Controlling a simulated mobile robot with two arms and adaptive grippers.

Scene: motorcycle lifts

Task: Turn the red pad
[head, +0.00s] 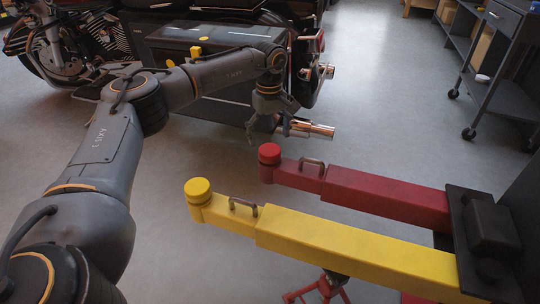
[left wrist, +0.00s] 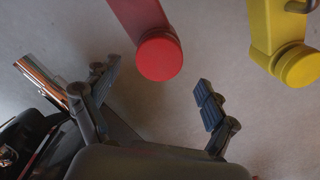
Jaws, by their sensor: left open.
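The red pad (head: 269,153) is a round disc on the free end of a red lift arm (head: 370,196). In the left wrist view the red pad (left wrist: 159,57) lies a little beyond the fingertips, between the lines of the two fingers. My left gripper (head: 277,135) is open and empty, just above and behind the red pad in the head view. In the left wrist view my left gripper (left wrist: 155,88) shows its two fingers spread wide apart, and I see no contact with the pad. My right gripper is not in view.
A yellow lift arm (head: 340,246) with a yellow pad (head: 198,189) runs alongside the red arm, nearer to me. A dark motorcycle (head: 150,40) with chrome exhaust pipes (head: 318,131) stands behind my left arm. A wheeled shelf (head: 497,75) is at the right. Floor between is clear.

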